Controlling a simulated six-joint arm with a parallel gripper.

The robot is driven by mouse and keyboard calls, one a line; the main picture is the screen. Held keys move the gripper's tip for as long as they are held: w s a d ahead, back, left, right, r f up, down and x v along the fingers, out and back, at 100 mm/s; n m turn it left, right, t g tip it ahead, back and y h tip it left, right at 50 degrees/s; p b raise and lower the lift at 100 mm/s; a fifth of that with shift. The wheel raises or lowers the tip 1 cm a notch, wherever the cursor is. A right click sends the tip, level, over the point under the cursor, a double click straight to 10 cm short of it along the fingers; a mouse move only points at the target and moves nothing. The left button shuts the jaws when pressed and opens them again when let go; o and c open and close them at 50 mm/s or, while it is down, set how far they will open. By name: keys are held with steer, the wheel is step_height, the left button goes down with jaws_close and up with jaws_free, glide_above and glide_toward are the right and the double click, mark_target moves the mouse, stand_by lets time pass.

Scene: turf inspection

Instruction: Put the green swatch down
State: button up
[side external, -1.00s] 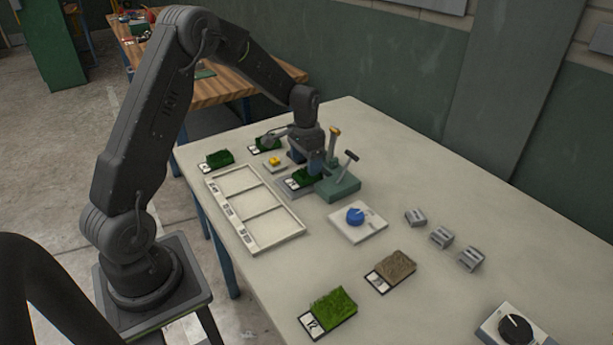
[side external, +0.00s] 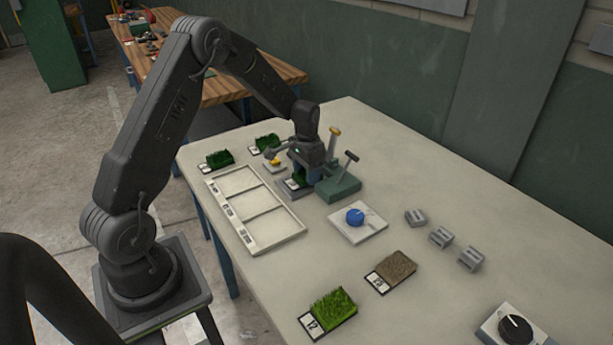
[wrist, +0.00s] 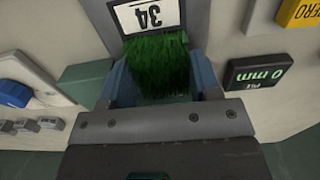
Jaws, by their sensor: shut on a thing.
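The green swatch is dark grass on a base with a white label reading 34; it shows in the side view (side external: 300,181) and, upside down, in the wrist view (wrist: 158,60). My gripper (side external: 304,172) is at the grey plate of the green gauge stand (side external: 339,188). Its blue fingers are shut on the swatch's sides, one on each side in the wrist view (wrist: 163,82). The swatch is at or just over the plate; I cannot tell whether it bears on it. The fingers partly hide the grass.
A white three-slot tray (side external: 277,241) lies empty to the left. Other swatches stand at the back (side external: 216,160) and front (side external: 328,312). A yellow button (side external: 272,164), a blue knob plate (side external: 357,219) and several grey blocks (side external: 441,237) surround the stand.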

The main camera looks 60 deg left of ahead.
steer(key=shift+r, duration=0.55)
step_height(320, 180, up, 3)
steer(key=shift+f, duration=0.1)
steer(key=s+a+r, duration=0.7)
steer(key=s, duration=0.1)
glide_above(241, 180)
step_height(241, 180, down, 6)
steer(key=shift+s+f, duration=0.1)
steer(key=shift+f, duration=2.4)
steer(key=shift+f, duration=0.1)
